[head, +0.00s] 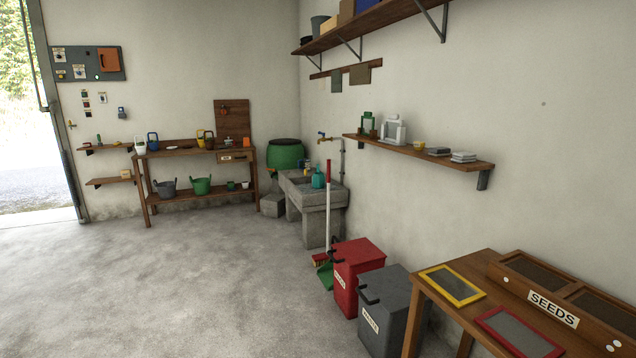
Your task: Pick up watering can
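No gripper of mine is in view. A teal container (318,178), perhaps the watering can, stands upright at the stone sink; it is too small to make out a spout or handle. On the wooden workbench (185,151) at the back left stand small handled vessels: a white one (140,147), a blue one (153,143), a yellow one (200,136) and a dark one (209,141). I cannot tell whether any of these is a watering can.
The stone sink (326,198) stands by the right wall, near a green barrel (285,154). A broom, a red bin (358,276) and a grey bin (384,318) stand in front of it. A wooden table (447,299) fills the lower right. The concrete floor (190,290) is clear.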

